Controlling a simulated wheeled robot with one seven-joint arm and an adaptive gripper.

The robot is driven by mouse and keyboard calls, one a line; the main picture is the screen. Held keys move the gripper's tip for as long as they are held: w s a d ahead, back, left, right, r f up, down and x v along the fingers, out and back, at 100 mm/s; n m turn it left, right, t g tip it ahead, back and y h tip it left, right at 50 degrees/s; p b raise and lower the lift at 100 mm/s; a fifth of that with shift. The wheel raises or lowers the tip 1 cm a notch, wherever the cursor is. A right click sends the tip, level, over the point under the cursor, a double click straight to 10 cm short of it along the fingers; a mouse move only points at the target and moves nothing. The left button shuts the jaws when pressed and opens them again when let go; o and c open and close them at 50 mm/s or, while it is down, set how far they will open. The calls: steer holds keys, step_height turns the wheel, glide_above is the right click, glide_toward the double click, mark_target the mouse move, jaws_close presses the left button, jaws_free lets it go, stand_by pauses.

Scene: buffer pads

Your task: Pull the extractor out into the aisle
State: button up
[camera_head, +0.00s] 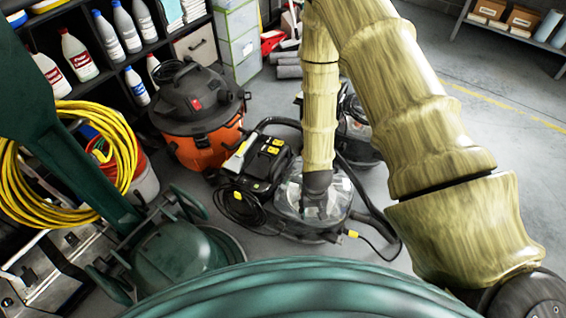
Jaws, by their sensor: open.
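The extractor (300,212) appears to be the low black machine with a clear domed tank and yellow latches, standing on the grey floor in mid-view. A black hose curves around its right side, and a coiled black cable (240,208) hangs at its left. My arm, in a yellowish sleeve, arches over from the right and reaches down to it. My gripper (317,184) is the dark end, open, seen from above at the clear tank. Its fingertips are hard to make out, and I cannot tell whether they touch the machine.
An orange and black vacuum (203,130) stands close at the extractor's left. Another dark machine (355,130) is partly hidden behind my arm. A green wheeled machine (175,255) and a yellow coiled hose (65,150) are at the left. Open floor (500,130) lies at the right.

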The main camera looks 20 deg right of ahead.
steer(key=w+m+b, duration=0.3)
steer(key=w+b, duration=0.2)
steer(key=w, duration=1.2)
steer(key=m+t+y+b, duration=0.1)
steer(key=m+y+b, duration=0.1)
steer(key=b, duration=0.1)
glide_toward(280, 157)
steer(key=f, duration=0.3)
steer(key=w+a+f+b, duration=0.1)
steer(key=f, duration=0.5)
steer(key=shift+w+a+f, duration=0.1)
steer(key=shift+w+a, duration=0.05)
steer(key=shift+w, duration=0.05)
jaws_close()
